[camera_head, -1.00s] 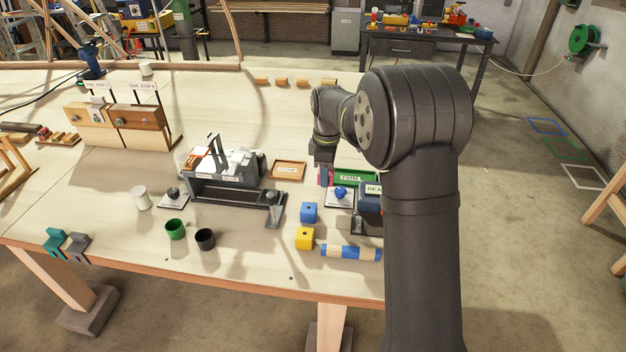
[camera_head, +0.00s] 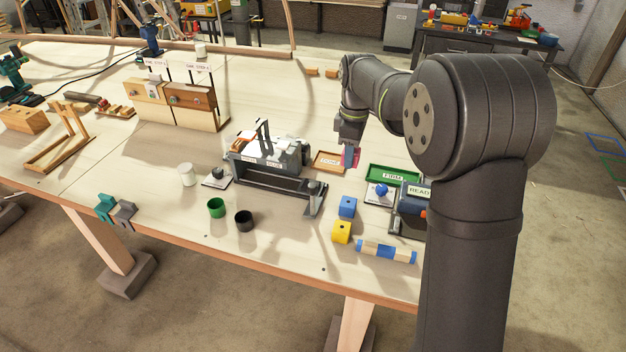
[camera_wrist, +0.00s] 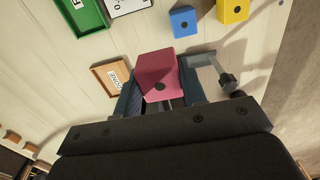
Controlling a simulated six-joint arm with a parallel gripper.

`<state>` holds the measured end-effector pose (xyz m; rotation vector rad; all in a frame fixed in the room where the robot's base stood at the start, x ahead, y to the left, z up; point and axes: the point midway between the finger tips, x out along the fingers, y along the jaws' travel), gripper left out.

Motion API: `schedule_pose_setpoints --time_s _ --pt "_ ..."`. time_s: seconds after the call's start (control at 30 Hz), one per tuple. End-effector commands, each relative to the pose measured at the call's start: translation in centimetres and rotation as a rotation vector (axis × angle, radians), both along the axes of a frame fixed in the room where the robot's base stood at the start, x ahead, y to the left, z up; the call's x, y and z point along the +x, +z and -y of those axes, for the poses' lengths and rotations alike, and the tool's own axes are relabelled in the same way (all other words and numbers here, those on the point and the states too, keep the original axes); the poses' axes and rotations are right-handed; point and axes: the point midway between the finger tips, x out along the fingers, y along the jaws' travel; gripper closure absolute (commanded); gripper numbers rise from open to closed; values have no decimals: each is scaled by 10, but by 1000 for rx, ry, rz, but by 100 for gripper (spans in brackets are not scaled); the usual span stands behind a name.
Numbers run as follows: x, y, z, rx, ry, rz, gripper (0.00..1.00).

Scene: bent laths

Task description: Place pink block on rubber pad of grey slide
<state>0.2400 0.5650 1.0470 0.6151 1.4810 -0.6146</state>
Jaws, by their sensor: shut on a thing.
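The pink block (camera_wrist: 157,74) is held between the two jaws of my gripper (camera_wrist: 160,98) in the wrist view. In the head view my gripper (camera_head: 350,158) is above the table near the orange-rimmed tray, with the pink block (camera_head: 356,156) partly hidden at its jaws. The grey slide appears to be the grey fixture (camera_head: 268,155) on a dark rail base, left of my gripper. Its rubber pad cannot be made out. The block is apart from the fixture.
A blue block (camera_head: 347,206) and a yellow block (camera_head: 341,232) stand in front of my gripper. A green tray (camera_head: 394,174) is to the right, and an orange-rimmed tray (camera_head: 318,167) is beside the fixture. Green (camera_head: 216,208) and black (camera_head: 244,221) cups stand in front.

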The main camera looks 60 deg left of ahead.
Motion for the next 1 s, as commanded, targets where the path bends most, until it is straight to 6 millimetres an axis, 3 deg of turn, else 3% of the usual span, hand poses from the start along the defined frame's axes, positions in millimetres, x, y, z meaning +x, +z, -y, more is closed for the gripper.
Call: schedule_pose_setpoints --time_s 0.3,0.5,0.67,0.9,1.0 --pt "-51 -43 -51 -1 4 0 85" --pt "-71 -60 -72 0 3 0 85" --pt "-74 -67 -75 0 0 0 85" --pt "-74 -99 -75 1 1 -1 85" --pt "-74 -104 -75 4 1 1 85"
